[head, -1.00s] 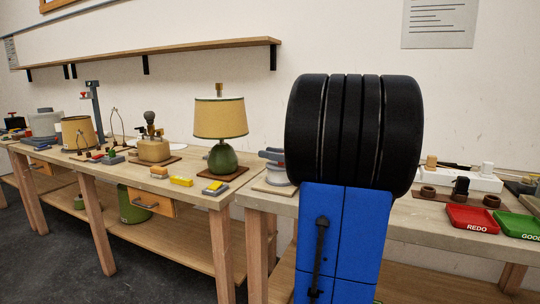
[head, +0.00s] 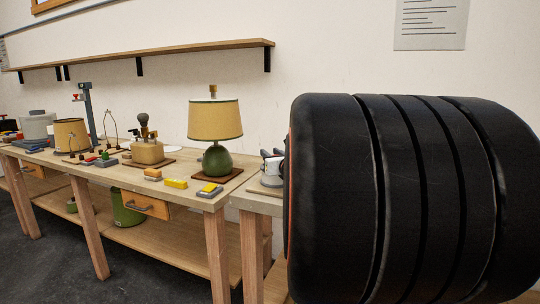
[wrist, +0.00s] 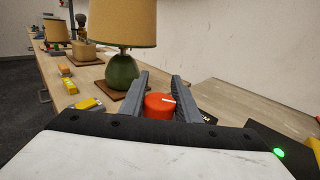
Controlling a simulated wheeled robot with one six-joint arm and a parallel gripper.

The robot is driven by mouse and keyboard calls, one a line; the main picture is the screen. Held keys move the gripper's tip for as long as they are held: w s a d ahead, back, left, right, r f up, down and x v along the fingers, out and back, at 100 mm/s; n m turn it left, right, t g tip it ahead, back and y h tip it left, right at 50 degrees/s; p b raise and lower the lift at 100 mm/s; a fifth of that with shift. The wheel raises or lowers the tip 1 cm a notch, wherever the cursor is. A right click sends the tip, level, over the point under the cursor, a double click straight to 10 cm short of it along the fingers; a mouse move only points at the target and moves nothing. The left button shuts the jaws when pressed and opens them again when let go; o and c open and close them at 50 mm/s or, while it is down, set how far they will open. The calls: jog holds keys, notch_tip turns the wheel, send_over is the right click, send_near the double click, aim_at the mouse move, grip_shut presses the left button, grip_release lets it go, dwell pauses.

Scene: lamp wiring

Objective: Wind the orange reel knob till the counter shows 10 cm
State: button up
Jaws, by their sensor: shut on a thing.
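A dark plate (wrist: 207,116) with pale lettering, mostly hidden, lies just right of the knob. No counter reading can be made out. In the head view, my own black arm link covers the knob and my gripper. Only a grey and white part of a device (head: 272,168) shows at its left edge.
A green lamp with a tan shade (head: 215,120) stands on a brown board close beyond the knob. Yellow and grey blocks (head: 176,183) lie on the wooden bench. A green light (wrist: 278,152) glows at the right in the wrist view.

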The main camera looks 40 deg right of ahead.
jog(key=shift+s+d+r+m+g+h, duration=0.1)
jog(key=shift+d+m+g+h, duration=0.1)
jog(key=shift+m+g+h, duration=0.5)
jog(key=shift+s+d+m+g+h, duration=0.1)
jog(key=shift+d+m+g+h, duration=0.1)
jog(key=shift+m+h, duration=0.5)
jog(key=o, duration=1)
jog(key=shift+o, duration=0.2)
